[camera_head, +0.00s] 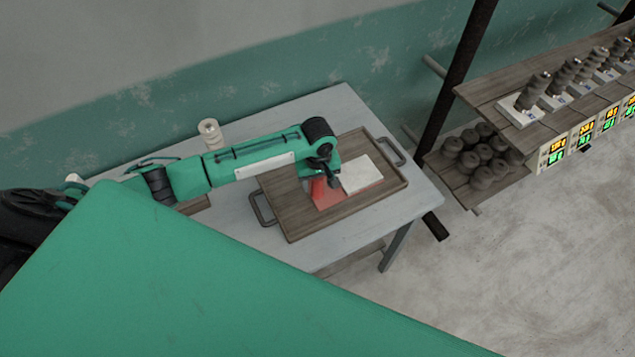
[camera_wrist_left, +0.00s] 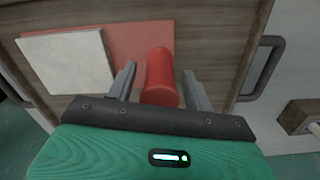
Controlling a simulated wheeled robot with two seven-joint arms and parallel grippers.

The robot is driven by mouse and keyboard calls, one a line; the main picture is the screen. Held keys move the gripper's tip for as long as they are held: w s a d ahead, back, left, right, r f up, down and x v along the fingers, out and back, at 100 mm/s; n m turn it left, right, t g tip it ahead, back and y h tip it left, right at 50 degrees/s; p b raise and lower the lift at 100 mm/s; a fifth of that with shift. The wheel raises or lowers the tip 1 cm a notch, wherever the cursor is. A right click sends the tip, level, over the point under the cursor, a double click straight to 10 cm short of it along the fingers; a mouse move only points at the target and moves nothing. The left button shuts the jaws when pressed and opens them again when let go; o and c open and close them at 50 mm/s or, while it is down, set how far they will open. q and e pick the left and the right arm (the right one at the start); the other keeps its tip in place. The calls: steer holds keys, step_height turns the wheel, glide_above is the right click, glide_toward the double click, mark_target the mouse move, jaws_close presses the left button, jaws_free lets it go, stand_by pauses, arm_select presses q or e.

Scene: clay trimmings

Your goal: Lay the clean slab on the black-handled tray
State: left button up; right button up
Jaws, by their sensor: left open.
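The tray (camera_head: 285,210) is wooden with dark handles at two ends and lies on the pale table. A pale square slab (camera_head: 362,175) lies on it, on top of a red flat piece (camera_head: 328,197); the pale slab also shows in the left wrist view (camera_wrist_left: 65,62). A red upright cylinder (camera_wrist_left: 161,80) rises near the red piece's edge; I cannot tell whether the two are joined. My left gripper (camera_wrist_left: 160,82) is open, its fingers on either side of the cylinder with visible gaps. In the head view my arm hides part of the tray. My right gripper is out of view.
A cream spool-like object (camera_head: 210,132) stands at the table's back. A wooden item (camera_head: 195,205) lies left of the tray, partly hidden. Shelves (camera_head: 500,100) at the right hold dark weights and lit displays. The table's right front corner (camera_head: 415,205) is bare.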

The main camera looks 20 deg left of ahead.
arm_select(q)
step_height(320, 180, up, 11)
steer(key=shift+f+b, duration=0.2)
steer(key=shift+b, duration=1.05)
steer(key=shift+r, duration=0.45)
